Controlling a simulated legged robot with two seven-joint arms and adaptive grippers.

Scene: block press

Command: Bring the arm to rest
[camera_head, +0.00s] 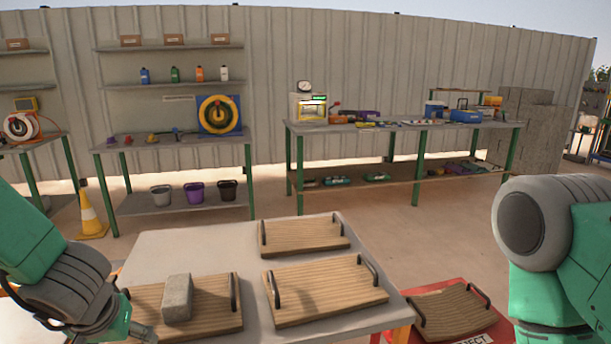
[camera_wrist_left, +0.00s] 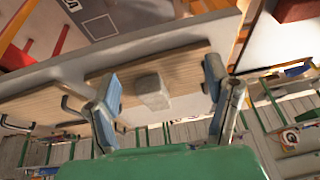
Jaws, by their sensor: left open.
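A grey block (camera_head: 177,298) stands upright on a wooden tray (camera_head: 215,318) with dark handles, at the near left of the table. My left arm comes in from the left in the head view, and its gripper is mostly cut off at the lower edge there. In the left wrist view my left gripper (camera_wrist_left: 160,90) is open, with its two blue-padded fingers apart. The block (camera_wrist_left: 152,92) shows between and beyond the fingers, and they do not appear to touch it. My right arm shows at the right of the head view; its gripper is out of view.
Two empty wooden trays lie on the grey table (camera_head: 190,245), one at the back (camera_head: 303,236) and one at the middle right (camera_head: 322,290). Another tray (camera_head: 447,310) lies on a red stand at the right. Shelves and workbenches line the far wall, beyond open floor.

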